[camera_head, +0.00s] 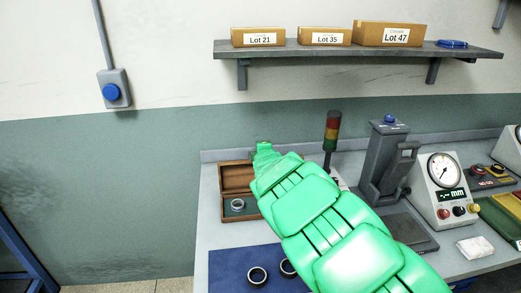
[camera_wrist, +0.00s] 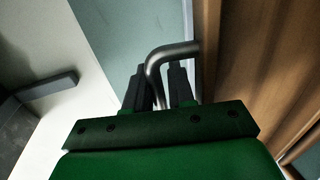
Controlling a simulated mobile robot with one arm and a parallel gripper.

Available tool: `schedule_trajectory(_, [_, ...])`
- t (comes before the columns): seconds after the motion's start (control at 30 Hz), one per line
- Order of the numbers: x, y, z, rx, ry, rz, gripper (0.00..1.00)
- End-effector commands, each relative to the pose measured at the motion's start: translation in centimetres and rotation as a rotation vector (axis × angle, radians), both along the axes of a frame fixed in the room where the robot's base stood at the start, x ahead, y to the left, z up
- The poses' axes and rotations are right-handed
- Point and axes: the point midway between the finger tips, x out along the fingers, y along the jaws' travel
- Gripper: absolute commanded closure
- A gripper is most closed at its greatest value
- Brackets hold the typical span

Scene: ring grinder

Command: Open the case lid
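The wooden case (camera_head: 225,213) stands on the bench at the left, with a metal ring (camera_head: 237,204) in its dark-lined base. Its brown lid (camera_head: 236,177) is raised at the back, so the inside shows. The lid's wood (camera_wrist: 255,70) fills the right of the wrist view, and a bent metal handle (camera_wrist: 172,50) comes out from it. My gripper (camera_head: 264,147) is at the lid's upper right. In the wrist view my gripper's dark fingers (camera_wrist: 160,85) lie on both sides of the handle, seemingly shut on it. My green arm hides the case's right side.
A blue mat (camera_head: 232,268) with dark rings (camera_head: 257,276) lies in front of the case. A signal tower (camera_head: 332,133), a grey device (camera_head: 385,165) and a dial gauge (camera_head: 440,190) stand to the right. A shelf (camera_head: 350,49) with boxes hangs above.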

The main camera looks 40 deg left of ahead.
Motion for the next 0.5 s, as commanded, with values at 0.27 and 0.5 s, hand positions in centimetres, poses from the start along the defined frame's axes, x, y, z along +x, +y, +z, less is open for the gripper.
schedule_trajectory(0.27, [0.01,0.03,-0.02,0.0,0.0,0.0,0.8])
schedule_trajectory(0.5, [0.01,0.02,-0.05,-0.001,0.001,0.0,1.0])
